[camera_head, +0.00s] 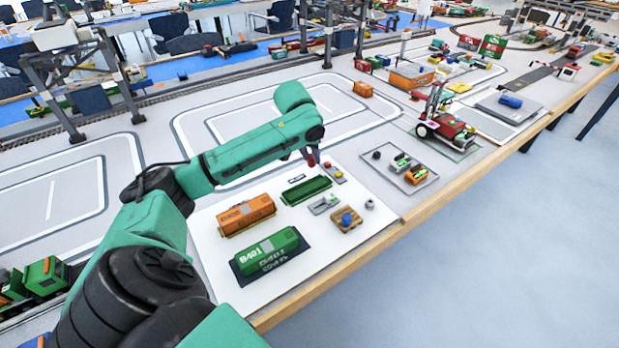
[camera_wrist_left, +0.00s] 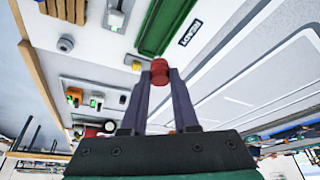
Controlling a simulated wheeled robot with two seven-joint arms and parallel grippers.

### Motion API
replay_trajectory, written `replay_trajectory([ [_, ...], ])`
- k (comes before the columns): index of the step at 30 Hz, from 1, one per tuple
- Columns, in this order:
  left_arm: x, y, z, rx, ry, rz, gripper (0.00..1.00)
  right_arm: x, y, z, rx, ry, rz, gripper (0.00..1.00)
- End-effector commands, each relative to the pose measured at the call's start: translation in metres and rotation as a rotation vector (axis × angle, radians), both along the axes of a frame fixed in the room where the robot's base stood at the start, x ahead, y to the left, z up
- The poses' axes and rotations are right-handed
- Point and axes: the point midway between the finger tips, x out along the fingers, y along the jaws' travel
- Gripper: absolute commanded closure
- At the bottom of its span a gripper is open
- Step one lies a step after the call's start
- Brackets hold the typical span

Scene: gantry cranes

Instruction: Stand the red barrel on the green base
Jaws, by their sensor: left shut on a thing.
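My left gripper (camera_head: 312,158) is shut on the small red barrel (camera_wrist_left: 160,71), which sits between the two fingertips in the left wrist view. In the head view the barrel (camera_head: 311,162) shows only as a small red patch under the gripper. The long green tray-like piece (camera_head: 306,190) lies flat on the white board, just in front of the gripper; it looks like the green base. In the left wrist view this green piece (camera_wrist_left: 165,24) lies beyond the barrel, apart from it. My right gripper is not in view.
An orange wagon body (camera_head: 246,214) and a green B401 body (camera_head: 268,253) lie on the white board. A grey strip with a yellow piece (camera_head: 339,174) is close by the gripper. A grey tray (camera_head: 421,185) of small parts stands to the right, near the wooden table edge.

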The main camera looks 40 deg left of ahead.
Motion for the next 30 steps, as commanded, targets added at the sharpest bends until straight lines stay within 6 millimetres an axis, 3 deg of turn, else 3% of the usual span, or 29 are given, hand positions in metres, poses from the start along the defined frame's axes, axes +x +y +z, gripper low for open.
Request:
replay_trajectory([
  [3,-0.001,0.0,-0.033,0.0,0.004,0.002,1.0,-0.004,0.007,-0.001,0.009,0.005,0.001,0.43],
  [8,-0.001,0.0,-0.059,-0.001,0.003,0.001,1.0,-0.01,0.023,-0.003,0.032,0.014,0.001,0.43],
  [12,-0.001,0.0,-0.085,-0.001,0.002,0.001,1.0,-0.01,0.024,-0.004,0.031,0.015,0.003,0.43],
  [23,0.0,0.0,-0.092,0.0,0.0,0.001,1.0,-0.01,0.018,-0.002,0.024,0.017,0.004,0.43],
  [24,0.0,0.0,-0.092,0.0,-0.001,0.001,0.64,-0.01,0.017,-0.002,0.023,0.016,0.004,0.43],
  [26,0.0,0.0,-0.092,0.0,-0.001,0.0,0.42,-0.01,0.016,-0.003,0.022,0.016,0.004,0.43],
  [30,0.0,0.0,-0.092,0.0,-0.001,0.001,0.42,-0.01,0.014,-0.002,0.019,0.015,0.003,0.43],
])
